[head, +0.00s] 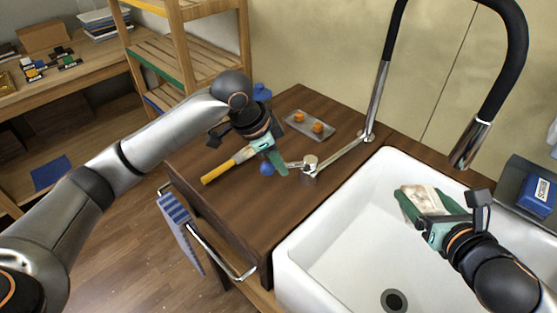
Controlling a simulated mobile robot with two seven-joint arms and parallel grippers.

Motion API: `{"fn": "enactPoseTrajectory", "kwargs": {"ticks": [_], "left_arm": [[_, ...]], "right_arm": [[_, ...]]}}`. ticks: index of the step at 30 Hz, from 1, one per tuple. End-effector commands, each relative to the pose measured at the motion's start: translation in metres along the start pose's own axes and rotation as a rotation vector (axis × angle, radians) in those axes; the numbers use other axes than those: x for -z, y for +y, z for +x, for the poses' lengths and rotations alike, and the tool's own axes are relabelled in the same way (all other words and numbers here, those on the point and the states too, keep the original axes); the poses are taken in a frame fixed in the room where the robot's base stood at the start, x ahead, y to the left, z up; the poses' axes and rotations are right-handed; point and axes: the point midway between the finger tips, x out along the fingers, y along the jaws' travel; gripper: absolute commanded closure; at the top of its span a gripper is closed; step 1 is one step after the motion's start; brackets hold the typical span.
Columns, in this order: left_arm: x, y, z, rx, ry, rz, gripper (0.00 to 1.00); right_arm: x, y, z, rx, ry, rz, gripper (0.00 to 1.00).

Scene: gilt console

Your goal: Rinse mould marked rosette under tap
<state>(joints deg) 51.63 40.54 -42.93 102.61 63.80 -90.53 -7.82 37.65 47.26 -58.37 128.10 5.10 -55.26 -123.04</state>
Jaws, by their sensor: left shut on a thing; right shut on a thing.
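The mould (424,198), a pale block with brownish marks, is held over the white sink (335,240); its marking is too small to read. My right gripper (432,205) is shut on it, green fingers along its sides. The tap (375,95) has a chrome base, a tall black hose and a chrome spout (470,145) pointing down into the sink. The mould is below and left of the spout. No water stream shows. My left gripper (277,163) is shut at the tap's lever (294,165), left of the tap's round body (310,162); its fingers partly hide the contact.
A yellow-ended wooden-handled tool (225,168) lies beside my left gripper on the dark counter (240,215). A grey tray (297,125) with orange pieces stands behind. A striped towel (180,220) hangs on the front rail. A blue box (537,195) stands right of the sink.

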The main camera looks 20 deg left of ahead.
Motion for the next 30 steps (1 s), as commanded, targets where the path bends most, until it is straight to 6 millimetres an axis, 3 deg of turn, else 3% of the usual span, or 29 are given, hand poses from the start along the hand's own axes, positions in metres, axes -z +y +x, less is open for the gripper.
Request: {"fn": "enactPoseTrajectory", "kwargs": {"ticks": [9,19,20,21,27,30], "left_arm": [[0.002,0.013,-0.001,0.067,-0.009,-0.157,1.00],[0.002,0.013,-0.001,0.073,-0.010,-0.172,1.00],[0.002,0.013,-0.001,0.073,-0.010,-0.172,0.80],[0.002,0.013,-0.001,0.073,-0.010,-0.172,0.75],[0.002,0.013,-0.001,0.072,-0.011,-0.171,0.53],[0.002,0.013,-0.001,0.072,-0.011,-0.171,0.52]], "right_arm": [[-0.001,0.000,0.000,0.000,-0.001,0.000,0.76],[-0.001,0.000,0.000,0.000,-0.001,0.000,0.76],[-0.001,0.000,0.000,0.000,-0.001,0.000,0.76],[-0.001,0.000,0.000,0.000,-0.001,0.000,0.76],[-0.001,0.000,0.000,0.000,-0.001,0.000,0.76],[-0.001,0.000,0.000,0.000,-0.001,0.000,0.76]]}}
